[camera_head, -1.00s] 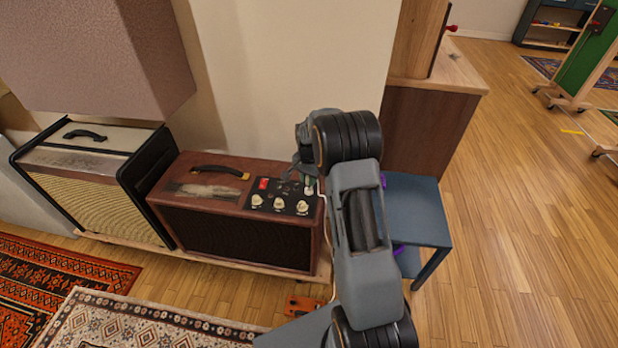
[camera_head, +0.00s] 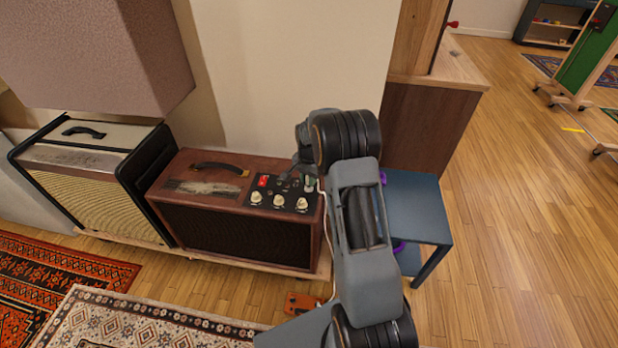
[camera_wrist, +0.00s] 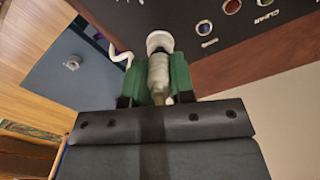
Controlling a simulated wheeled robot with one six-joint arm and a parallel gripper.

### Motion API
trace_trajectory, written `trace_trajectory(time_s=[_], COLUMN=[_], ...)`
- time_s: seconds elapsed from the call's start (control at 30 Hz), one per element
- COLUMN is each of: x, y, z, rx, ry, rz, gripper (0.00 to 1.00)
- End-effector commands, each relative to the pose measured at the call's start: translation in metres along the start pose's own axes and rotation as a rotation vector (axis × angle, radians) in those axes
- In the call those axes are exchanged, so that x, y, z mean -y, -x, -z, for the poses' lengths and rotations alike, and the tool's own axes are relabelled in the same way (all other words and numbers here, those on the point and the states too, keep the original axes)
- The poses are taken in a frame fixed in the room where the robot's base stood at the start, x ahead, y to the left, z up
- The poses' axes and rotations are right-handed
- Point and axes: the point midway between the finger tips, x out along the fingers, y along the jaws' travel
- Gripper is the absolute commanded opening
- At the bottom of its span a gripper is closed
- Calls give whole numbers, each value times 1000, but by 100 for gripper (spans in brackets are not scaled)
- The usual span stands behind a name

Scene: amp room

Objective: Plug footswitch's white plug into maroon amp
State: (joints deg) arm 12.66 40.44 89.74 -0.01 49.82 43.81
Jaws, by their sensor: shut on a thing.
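The maroon amp (camera_head: 232,232) stands by the wall, with a black top panel (camera_head: 268,200) bearing a red switch and cream knobs. My gripper (camera_head: 309,184) is over the right end of that panel. In the wrist view, my gripper's green fingers (camera_wrist: 160,65) are shut on the white plug (camera_wrist: 158,76). A round white end (camera_wrist: 160,41) shows beyond the fingertips, close to the panel; whether it touches or sits in a socket I cannot tell. A white cable (camera_head: 325,215) runs down from the gripper towards the orange footswitch (camera_head: 302,303) on the floor.
A cream-and-black amp (camera_head: 85,190) stands left of the maroon one. A blue-grey low table (camera_head: 418,205) and a wooden cabinet (camera_head: 428,125) stand at right. Patterned rugs (camera_head: 140,320) lie in front.

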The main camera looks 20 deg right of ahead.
Motion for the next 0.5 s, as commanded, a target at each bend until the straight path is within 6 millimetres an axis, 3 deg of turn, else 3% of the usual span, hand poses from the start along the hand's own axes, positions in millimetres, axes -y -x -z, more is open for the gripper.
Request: trace_trajectory(time_s=[0.5], x=[0], y=[-8], z=[0], rx=[0], ry=[0], rz=[0], gripper=[0])
